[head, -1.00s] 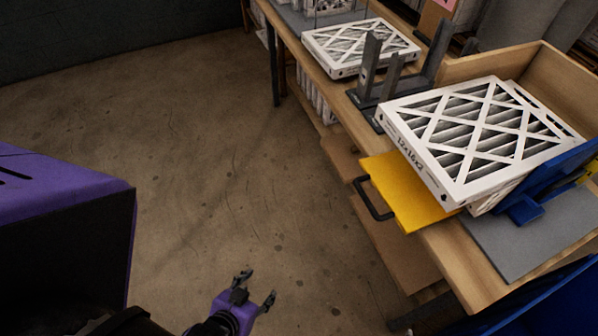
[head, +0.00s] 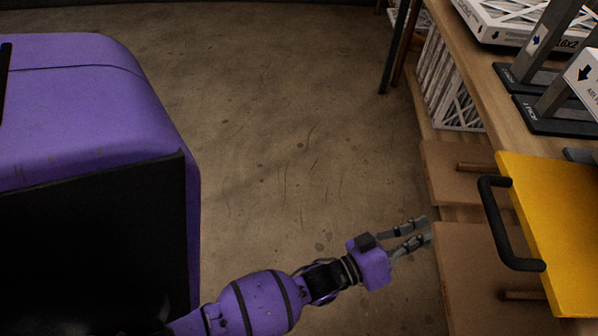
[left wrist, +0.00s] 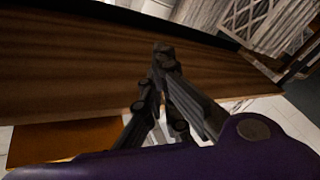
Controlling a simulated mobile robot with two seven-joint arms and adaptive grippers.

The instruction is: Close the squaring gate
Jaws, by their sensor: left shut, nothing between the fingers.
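The squaring gate is a yellow panel (head: 555,225) with a black bar handle (head: 503,228) on its left edge. It sticks out past the bench's left edge at the right of the head view. My left gripper (head: 428,228) is shut and empty, left of the handle and apart from it, beside the bench's lower shelf. In the left wrist view its fingers (left wrist: 163,55) meet in front of a brown wooden surface. My right gripper is not in view.
The wooden bench (head: 480,95) runs along the right, with dark grey stands (head: 545,75) and a white boxed filter (head: 500,22) on top. Brown boards (head: 465,185) and more filters (head: 447,80) are below. The floor (head: 280,130) to the left is clear.

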